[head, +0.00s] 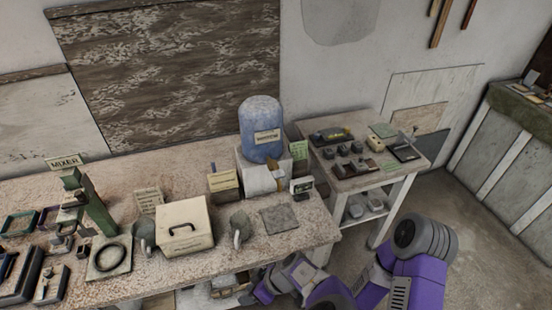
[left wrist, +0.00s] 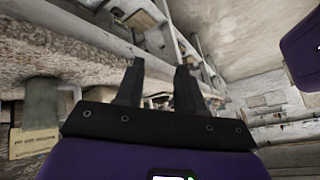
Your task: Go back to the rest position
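My left gripper (left wrist: 159,68) shows in the left wrist view. Its two dark fingers stand apart and nothing is between them. In the head view, purple and grey parts of my arms are at the bottom right, in front of the workbench (head: 310,236) and the small side table (head: 385,178). I cannot make out the fingers there. My right gripper's fingers do not show in either view.
The workbench carries a white lidded box (head: 185,228), a blue container (head: 261,128), a green mixer stand (head: 92,205) and several trays at the left. The small side table behind my arms holds small dark blocks. Bare floor (head: 480,245) lies at the right.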

